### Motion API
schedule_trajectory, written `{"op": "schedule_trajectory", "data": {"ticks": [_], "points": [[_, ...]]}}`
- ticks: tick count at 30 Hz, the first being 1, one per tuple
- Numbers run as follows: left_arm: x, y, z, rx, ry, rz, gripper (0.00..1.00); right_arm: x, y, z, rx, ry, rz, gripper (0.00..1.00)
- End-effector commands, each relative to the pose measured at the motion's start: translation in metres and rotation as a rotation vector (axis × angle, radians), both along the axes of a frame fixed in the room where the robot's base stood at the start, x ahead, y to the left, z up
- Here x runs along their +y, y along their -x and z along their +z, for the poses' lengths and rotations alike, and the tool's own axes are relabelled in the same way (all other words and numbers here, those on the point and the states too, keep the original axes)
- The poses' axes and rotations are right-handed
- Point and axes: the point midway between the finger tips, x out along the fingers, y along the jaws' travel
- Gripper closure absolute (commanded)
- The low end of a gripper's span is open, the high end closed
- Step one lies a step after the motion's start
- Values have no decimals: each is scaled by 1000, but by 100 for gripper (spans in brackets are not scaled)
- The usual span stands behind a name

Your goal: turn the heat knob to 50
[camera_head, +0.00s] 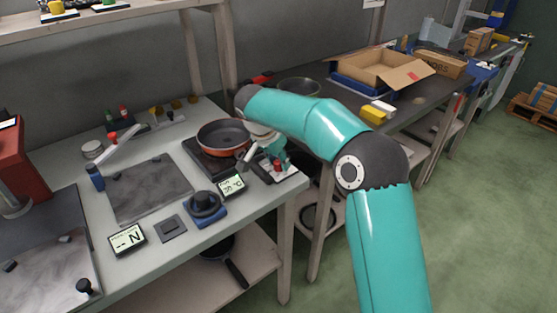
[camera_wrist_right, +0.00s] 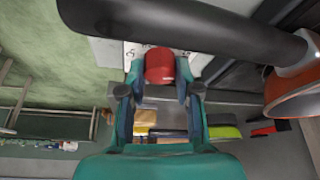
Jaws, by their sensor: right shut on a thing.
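The heat knob is a red cylinder (camera_wrist_right: 160,66) on a pale plate, seen between the two fingers of my right gripper (camera_wrist_right: 160,84) in the wrist view. The fingers are closed on its sides. In the head view my right gripper (camera_head: 276,163) reaches down at the front right corner of the bench, and a bit of the red knob (camera_head: 277,165) shows there. A small display (camera_head: 231,185) stands beside the burner; its tilted digits are too small to read surely. My left gripper is not in view.
An orange pan (camera_head: 222,138) sits on the dark burner just left of my right gripper; its dark handle (camera_wrist_right: 190,25) crosses close to the fingers in the wrist view. A black dial on a blue base (camera_head: 205,207) and another display (camera_head: 127,239) stand on the bench.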

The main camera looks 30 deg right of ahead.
Motion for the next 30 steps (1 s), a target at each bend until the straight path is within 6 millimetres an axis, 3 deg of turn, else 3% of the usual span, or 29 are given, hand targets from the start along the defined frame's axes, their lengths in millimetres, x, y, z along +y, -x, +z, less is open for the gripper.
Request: {"op": "schedule_trajectory", "data": {"ticks": [4,5,9,20,26,30], "points": [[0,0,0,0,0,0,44,1,-1,0,-4,-2,3,100],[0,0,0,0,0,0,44,1,-1,0,-4,-2,3,64],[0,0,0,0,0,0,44,1,-1,0,-2,-2,3,43],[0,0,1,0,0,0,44,2,0,3,-2,-1,3,43],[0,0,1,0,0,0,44,10,2,24,-6,-1,5,43],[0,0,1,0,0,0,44,21,5,49,-7,-2,4,43]]}}
